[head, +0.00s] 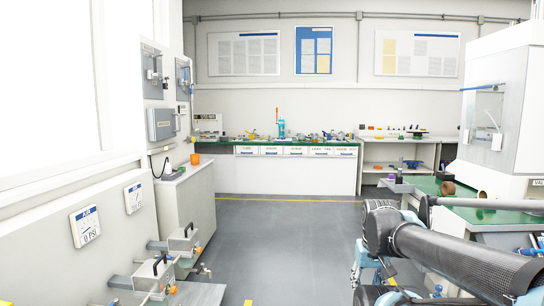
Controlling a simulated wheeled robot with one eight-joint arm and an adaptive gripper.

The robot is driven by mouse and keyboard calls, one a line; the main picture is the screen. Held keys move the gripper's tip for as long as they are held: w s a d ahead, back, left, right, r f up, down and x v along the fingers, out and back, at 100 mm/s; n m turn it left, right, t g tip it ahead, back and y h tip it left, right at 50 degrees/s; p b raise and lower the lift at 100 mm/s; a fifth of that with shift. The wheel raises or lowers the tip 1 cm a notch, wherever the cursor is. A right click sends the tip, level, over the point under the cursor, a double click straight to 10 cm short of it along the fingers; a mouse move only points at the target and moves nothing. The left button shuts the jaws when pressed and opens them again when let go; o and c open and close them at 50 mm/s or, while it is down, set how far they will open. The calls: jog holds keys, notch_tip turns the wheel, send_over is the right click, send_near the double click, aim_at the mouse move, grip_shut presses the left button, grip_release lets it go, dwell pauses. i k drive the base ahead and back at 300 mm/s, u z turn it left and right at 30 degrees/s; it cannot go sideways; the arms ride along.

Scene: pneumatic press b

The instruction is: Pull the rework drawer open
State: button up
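A row of several white labelled drawers (295,150) runs under the green top of the far bench. All look shut, flush with the bench front. Their labels are too small to read surely, so I cannot tell which is the rework drawer, or whether it is in this row. Dark links of my arm fill the lower right of the head view, far short of the bench. I cannot make out my gripper.
Grey floor (290,240) lies clear up to the far bench, crossed by a yellow line. A grey cabinet (185,215) and clamp-like fixtures (155,275) stand at left. A green-topped table (480,218) and a white press machine (520,110) stand at right.

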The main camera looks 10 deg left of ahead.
aim_at(264, 148)
jog(key=u, duration=0.15)
jog(key=i, duration=1.6)
jog(key=u, duration=0.15)
jog(key=i, duration=3.2)
jog(key=z, duration=0.4)
jog(key=i, duration=1.85)
jog(key=z, duration=0.25)
